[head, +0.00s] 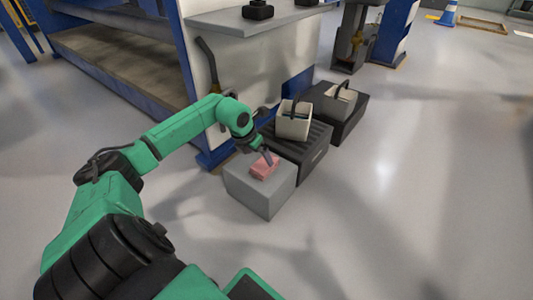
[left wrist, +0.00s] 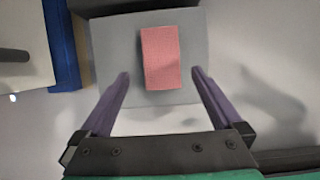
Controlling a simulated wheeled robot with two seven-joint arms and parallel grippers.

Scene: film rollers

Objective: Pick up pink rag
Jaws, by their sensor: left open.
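The pink rag (head: 260,170) lies folded on top of a grey block (head: 258,199) in the head view. In the left wrist view the rag (left wrist: 160,58) is a pink rectangle on the block's grey top (left wrist: 112,45). My left gripper (head: 271,158) is right at the rag in the head view. In the left wrist view my left gripper (left wrist: 160,76) is open, with one purple finger on each side of the rag and a gap on both sides. The fingers do not touch the rag. My right gripper is not in view.
A black crate (head: 300,150) beside the block carries a white bucket (head: 293,120). A blue-framed workbench (head: 255,22) stands behind. The floor (head: 420,200) to the right is clear.

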